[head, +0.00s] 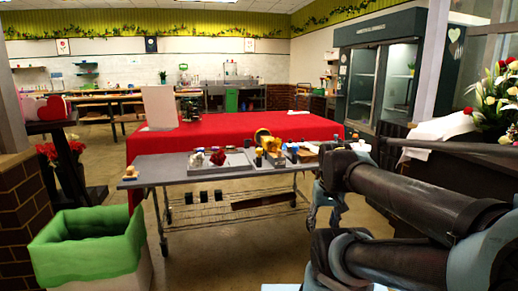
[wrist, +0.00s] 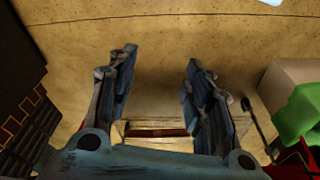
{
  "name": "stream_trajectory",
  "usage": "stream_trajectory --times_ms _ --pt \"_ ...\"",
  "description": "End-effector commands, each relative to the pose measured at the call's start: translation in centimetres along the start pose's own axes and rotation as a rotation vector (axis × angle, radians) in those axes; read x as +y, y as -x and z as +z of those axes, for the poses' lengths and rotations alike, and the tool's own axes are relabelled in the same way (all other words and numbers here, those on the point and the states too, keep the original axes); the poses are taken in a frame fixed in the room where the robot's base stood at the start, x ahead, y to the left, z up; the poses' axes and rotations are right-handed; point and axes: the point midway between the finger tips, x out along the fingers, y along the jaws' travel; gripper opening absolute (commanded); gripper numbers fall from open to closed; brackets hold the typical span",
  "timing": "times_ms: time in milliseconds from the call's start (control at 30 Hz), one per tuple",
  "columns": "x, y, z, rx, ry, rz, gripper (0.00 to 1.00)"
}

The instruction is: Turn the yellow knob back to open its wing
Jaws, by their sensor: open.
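Small yellow items (head: 270,143) stand in a cluster on the grey cart (head: 165,172) in the head view. They are too small to tell which one is the yellow knob, and I cannot make out its wing. My gripper (wrist: 161,58) is open and empty in the wrist view, with its two fingers well apart above the bare floor. The knob does not show in the wrist view. In the head view my arm is at the right, and its end hangs apart from the cart, to the right of it.
A red-covered table (head: 230,134) stands behind the cart. A bin with a green liner (head: 88,243) is at the front left, and also shows in the wrist view (wrist: 300,112). A dark counter with flowers (head: 497,95) is at the right. Floor in front of the cart is clear.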

Motion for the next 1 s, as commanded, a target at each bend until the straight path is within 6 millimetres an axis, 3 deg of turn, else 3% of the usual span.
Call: stream_trajectory --times_ms 300,500,767,1000 --pt "-2.9 9.3 -9.4 -0.045 -0.124 -0.010 0.46" --pt "-5.5 14.4 -15.7 -0.077 -0.212 -0.009 0.46" --pt "-10.1 20.0 -23.7 -0.118 -0.322 0.003 0.46" --pt "-15.3 23.9 -30.5 -0.152 -0.425 0.022 0.46"
